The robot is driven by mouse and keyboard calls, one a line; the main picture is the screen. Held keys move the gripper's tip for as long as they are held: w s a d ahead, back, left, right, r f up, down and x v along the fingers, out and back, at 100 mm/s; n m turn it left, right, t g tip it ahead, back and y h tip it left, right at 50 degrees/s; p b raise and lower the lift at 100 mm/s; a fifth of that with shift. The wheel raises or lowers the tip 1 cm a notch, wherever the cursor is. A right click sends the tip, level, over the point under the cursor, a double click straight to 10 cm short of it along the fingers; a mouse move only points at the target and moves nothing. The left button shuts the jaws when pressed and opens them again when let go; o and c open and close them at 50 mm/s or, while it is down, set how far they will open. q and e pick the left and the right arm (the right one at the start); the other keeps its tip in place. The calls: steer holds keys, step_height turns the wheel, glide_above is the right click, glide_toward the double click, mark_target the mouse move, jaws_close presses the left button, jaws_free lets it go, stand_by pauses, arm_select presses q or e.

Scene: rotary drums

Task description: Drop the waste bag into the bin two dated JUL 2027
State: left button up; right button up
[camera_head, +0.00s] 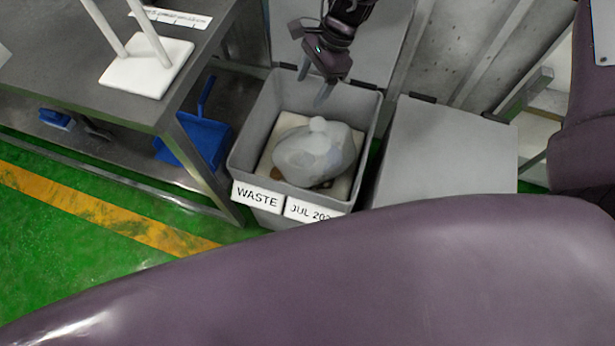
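A grey bin (240,160) stands open with its lid raised behind it. Its front carries a white label reading WASTE (257,196) and a date label (307,211) reading "JUL 202", its end hidden behind my purple arm. A pale, translucent waste bag (312,152) with a knotted top lies inside the bin. My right gripper (314,82) is above the back part of the bin, its two grey fingers apart and empty, clear of the bag. My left gripper is not in view.
A closed grey bin lid (448,150) is just right of the open bin. A metal table (75,70) with a white stand (147,72) is on the left. A blue dustpan (205,135) is beneath its edge. My purple arm covers the lower foreground.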

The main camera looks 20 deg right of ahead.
steer(key=v, duration=0.7)
steer(key=shift+d+r, duration=0.2)
steer(key=shift+r, duration=0.15)
